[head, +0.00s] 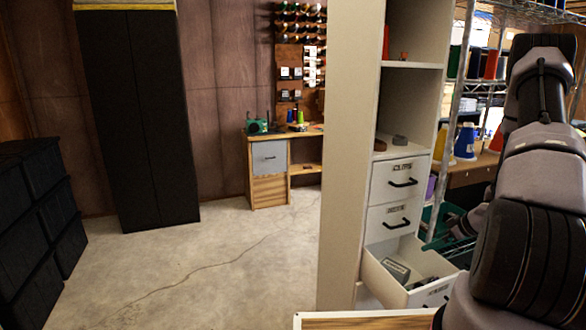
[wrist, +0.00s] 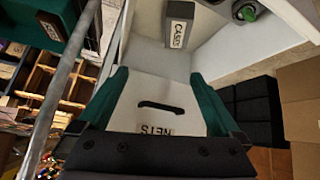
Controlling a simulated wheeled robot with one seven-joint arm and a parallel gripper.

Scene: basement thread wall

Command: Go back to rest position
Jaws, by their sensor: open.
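My gripper (head: 438,232) is in front of the white drawer unit at the right of the head view, beside the closed drawers and above the open one. In the wrist view its two green fingers (wrist: 158,76) are apart with nothing held between them. Beyond them is a white drawer front (wrist: 158,92) with a black handle and a label that seems to read NETS. The open lower drawer (head: 372,268) holds a grey box (head: 396,270) and darker items. The box shows a CASES label in the wrist view (wrist: 179,24).
Closed drawers (head: 392,182) sit above the open one. A tall white panel (head: 350,150) stands left of them. A wire rack (head: 462,90) stands close on the right. Black boxes (head: 30,210) and a black cabinet (head: 135,120) are at left. The concrete floor (head: 220,265) between is clear.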

